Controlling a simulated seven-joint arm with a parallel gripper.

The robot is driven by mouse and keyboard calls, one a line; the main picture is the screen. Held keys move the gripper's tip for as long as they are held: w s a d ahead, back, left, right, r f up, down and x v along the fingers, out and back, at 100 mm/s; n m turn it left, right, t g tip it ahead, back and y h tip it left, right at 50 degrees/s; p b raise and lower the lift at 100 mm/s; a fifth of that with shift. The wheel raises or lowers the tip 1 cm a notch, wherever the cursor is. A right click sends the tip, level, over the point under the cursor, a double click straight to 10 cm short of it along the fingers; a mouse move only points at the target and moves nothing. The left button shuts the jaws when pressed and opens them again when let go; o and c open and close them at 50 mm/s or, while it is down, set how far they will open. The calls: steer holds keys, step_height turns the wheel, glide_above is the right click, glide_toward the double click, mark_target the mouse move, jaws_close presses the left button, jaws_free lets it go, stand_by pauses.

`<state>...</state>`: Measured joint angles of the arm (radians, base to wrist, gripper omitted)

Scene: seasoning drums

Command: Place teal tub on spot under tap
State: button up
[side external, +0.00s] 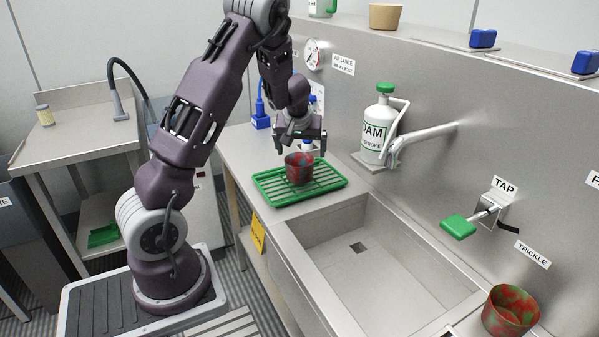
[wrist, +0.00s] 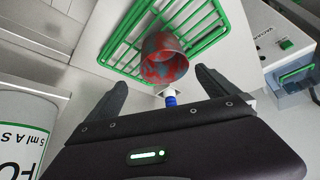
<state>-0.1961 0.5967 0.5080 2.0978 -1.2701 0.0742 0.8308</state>
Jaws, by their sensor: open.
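A tub (side external: 299,169) mottled teal and red stands upright on a green wire rack (side external: 335,184) at the far end of the sink counter. The wrist view also shows the tub (wrist: 163,62) on the rack (wrist: 205,42). My gripper (side external: 301,148) is open and empty, pointing down just above and beside the tub; in the wrist view the tub lies beyond the fingertips (wrist: 163,80), roughly between their lines. The white tap spout (side external: 425,135) comes from the wall over the sink's far side. I cannot make out a marked spot under it.
A second tub (side external: 510,310), mottled red and green, stands at the near right. A white jug (side external: 377,130) with a green cap stands by the wall beside the spout. A green lever (side external: 458,227) sticks out under the TAP label. The sink basin (side external: 345,265) is empty.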

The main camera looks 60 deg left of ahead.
mark_target(299, 160)
steer(key=shift+s+a+x, duration=0.1)
steer(key=shift+s+x, duration=0.05)
steer(key=shift+x, duration=1)
steer(key=shift+s+a+x, duration=0.1)
steer(key=shift+x, duration=1.05)
steer(key=shift+s+a+x, duration=0.1)
steer(key=shift+s+x, duration=0.05)
steer(key=shift+x, duration=1)
steer(key=c, duration=1.6)
